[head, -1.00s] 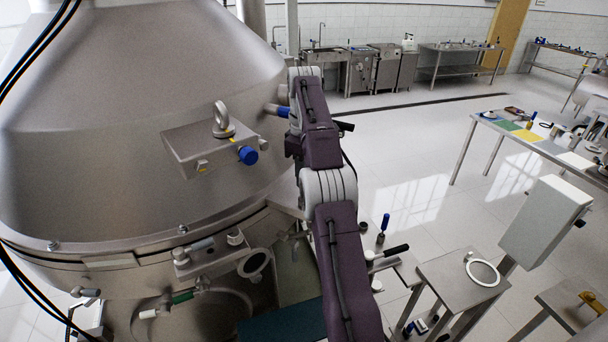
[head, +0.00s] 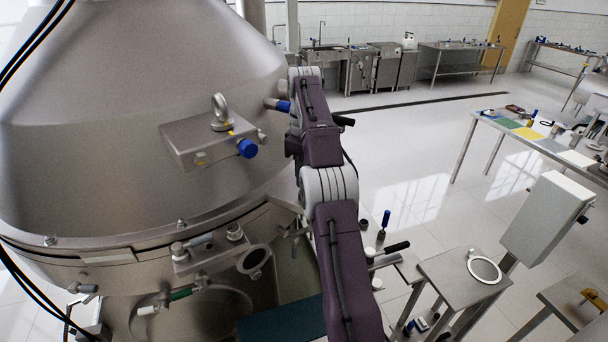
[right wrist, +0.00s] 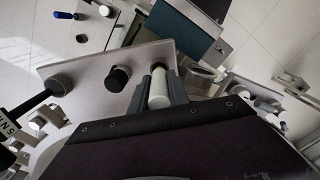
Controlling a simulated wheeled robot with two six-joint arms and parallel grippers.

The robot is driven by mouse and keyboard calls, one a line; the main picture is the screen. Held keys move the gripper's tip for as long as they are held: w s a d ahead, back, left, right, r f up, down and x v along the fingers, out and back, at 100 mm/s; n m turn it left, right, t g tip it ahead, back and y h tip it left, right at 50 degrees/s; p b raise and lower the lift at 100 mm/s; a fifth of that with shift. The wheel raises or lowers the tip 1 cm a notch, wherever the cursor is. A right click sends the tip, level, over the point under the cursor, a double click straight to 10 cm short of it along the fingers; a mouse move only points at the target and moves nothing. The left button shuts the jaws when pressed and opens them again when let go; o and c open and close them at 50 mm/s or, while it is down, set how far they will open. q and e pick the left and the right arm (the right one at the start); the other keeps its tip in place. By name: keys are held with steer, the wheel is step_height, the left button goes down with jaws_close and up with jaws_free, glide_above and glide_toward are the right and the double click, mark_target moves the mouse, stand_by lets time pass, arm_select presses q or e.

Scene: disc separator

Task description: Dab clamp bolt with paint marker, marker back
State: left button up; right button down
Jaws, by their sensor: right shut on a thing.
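My right gripper (right wrist: 160,88) is shut on a white cylinder, apparently the paint marker (right wrist: 160,90), in the right wrist view. Whether the marker touches anything cannot be told. The separator's rim there bears a metal bracket with a round bolt-like knob (head: 234,232); which fitting is the clamp bolt is unclear. My left gripper is not in view.
The large steel separator (head: 120,170) fills the left. Open floor lies beyond.

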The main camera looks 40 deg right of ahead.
steer(key=shift+f+b, duration=0.6)
steer(key=shift+f, duration=0.2)
steer(key=c, duration=1.2)
jaws_free()
steer(key=shift+r, duration=0.1)
steer(key=shift+o, duration=0.2)
